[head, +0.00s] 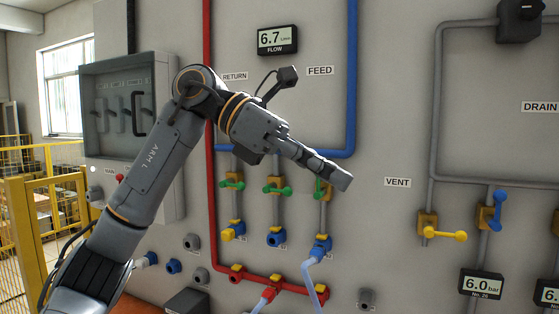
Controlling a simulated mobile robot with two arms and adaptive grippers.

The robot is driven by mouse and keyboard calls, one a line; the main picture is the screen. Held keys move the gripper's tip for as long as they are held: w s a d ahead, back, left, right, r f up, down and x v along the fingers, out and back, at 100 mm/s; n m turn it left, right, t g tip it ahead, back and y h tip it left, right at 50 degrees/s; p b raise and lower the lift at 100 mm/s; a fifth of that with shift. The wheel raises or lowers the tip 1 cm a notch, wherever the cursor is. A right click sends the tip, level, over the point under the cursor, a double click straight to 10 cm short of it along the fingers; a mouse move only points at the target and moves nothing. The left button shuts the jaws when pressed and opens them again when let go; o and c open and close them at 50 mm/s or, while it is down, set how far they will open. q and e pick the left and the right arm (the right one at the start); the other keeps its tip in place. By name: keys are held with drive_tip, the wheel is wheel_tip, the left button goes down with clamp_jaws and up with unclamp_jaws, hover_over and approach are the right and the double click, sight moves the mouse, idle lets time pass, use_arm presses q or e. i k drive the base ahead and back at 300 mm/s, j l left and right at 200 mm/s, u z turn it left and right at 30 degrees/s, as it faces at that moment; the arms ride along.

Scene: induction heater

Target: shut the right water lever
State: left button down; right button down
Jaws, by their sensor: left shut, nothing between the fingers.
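Three green water levers sit on yellow valves under the blue feed pipe (351,80). The left lever (232,184) and the middle lever (277,190) lie crosswise to their pipes. The right water lever (319,188) shows as a short green piece that looks upright, along its pipe. Part of its valve is hidden behind my left gripper. My left gripper (343,181) is shut and empty, pointing down to the right, and its fingertips overlap the pipe just right of this lever. I cannot tell whether they touch it. My right gripper is out of view.
A red return pipe (209,200) runs down left of the levers. Hoses (310,280) hang from the couplings below. A yellow lever (446,235) and a blue lever (497,212) are at the right. The panel beneath the VENT label (397,182) is clear.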

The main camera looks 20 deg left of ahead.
sight(320, 192)
drive_tip(key=i+j, duration=0.25)
drive_tip(key=j, duration=0.15)
drive_tip(key=i+j, duration=0.25)
drive_tip(key=j, duration=0.15)
drive_tip(key=i+j, duration=0.25)
drive_tip(key=j, duration=0.15)
